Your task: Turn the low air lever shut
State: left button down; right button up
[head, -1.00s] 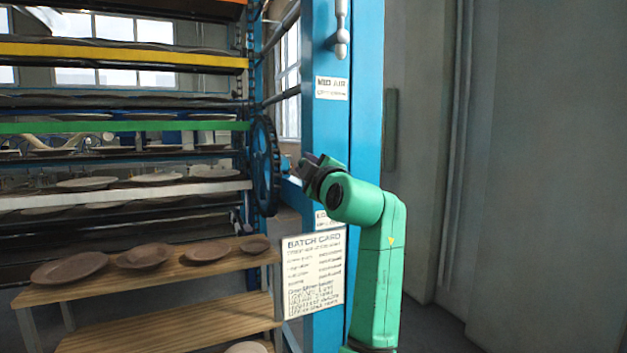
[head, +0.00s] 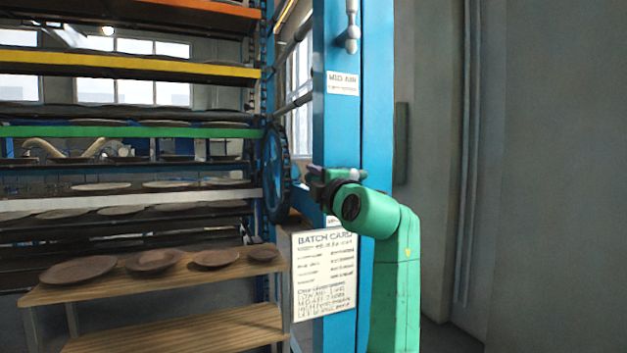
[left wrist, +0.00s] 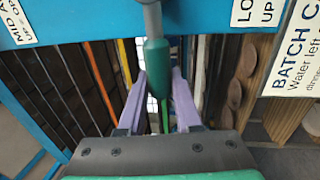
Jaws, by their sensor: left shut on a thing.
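My left gripper (head: 314,180) is at the blue post (head: 339,130), just above the batch card. In the left wrist view, its two purple fingers (left wrist: 160,95) are shut on the low air lever (left wrist: 158,65), one on each side of its green handle. The lever's grey stem joins the handle to the blue post at the top of that view. My right gripper is in neither view.
A blue handwheel (head: 275,175) stands close left of my gripper. The batch card (head: 325,275) hangs below it, and the mid air lever (head: 351,38) is above. Plates lie on a wooden bench (head: 190,283) at left. A grey wall (head: 550,170) is at right.

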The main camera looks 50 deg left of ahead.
pick_arm(q)
jog(key=shift+f, duration=0.15)
jog(key=c, duration=0.6)
grip_release()
jog(key=b+v, duration=0.3)
jog(key=v, duration=1.1)
jog(key=shift+d, duration=0.3)
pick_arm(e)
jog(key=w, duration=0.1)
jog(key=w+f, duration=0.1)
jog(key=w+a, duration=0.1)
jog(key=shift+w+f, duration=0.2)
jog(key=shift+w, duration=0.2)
